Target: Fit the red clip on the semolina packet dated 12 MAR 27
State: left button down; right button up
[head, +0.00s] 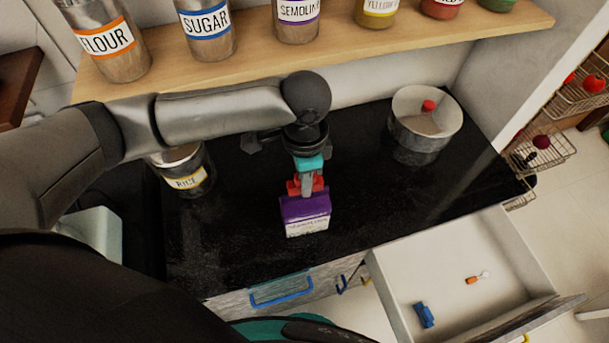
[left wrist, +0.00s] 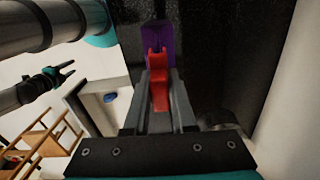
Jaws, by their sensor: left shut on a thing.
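The red clip (head: 293,187) is held between the fingers of my left gripper (head: 307,182), above the counter. In the left wrist view the red clip (left wrist: 158,80) lies between the two grey fingers. The purple and white semolina packet (head: 305,213) stands on the black counter right below the clip. In the left wrist view the purple packet (left wrist: 156,38) is just beyond the clip's tip. The clip meets the packet's top edge in the picture; I cannot tell whether it grips it. No date is readable. My right gripper (left wrist: 63,73) is apart from this, its fingers spread and empty.
A rice jar (head: 187,172) stands left on the counter (head: 370,200). A round pot (head: 425,125) with a red thing inside stands at the right. A shelf (head: 350,45) of labelled jars runs behind. An open drawer (head: 450,250) holds a blue clip (head: 424,315) and a small orange-and-white item.

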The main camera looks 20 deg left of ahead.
pick_arm(q)
jog(key=shift+f, duration=1.2)
dwell(1.3)
jog(key=shift+f+p, duration=0.3)
jog(key=shift+p, duration=0.2)
dwell(0.3)
jog(key=shift+f+p, duration=0.15)
jog(key=shift+p, duration=0.3)
dwell(0.5)
jog(key=c, duration=0.7)
grip_release()
jog(key=shift+o, duration=0.2)
notch_tip(320, 180, up, 15)
jog(key=shift+r+p, duration=0.15)
jog(key=shift+p, duration=0.7)
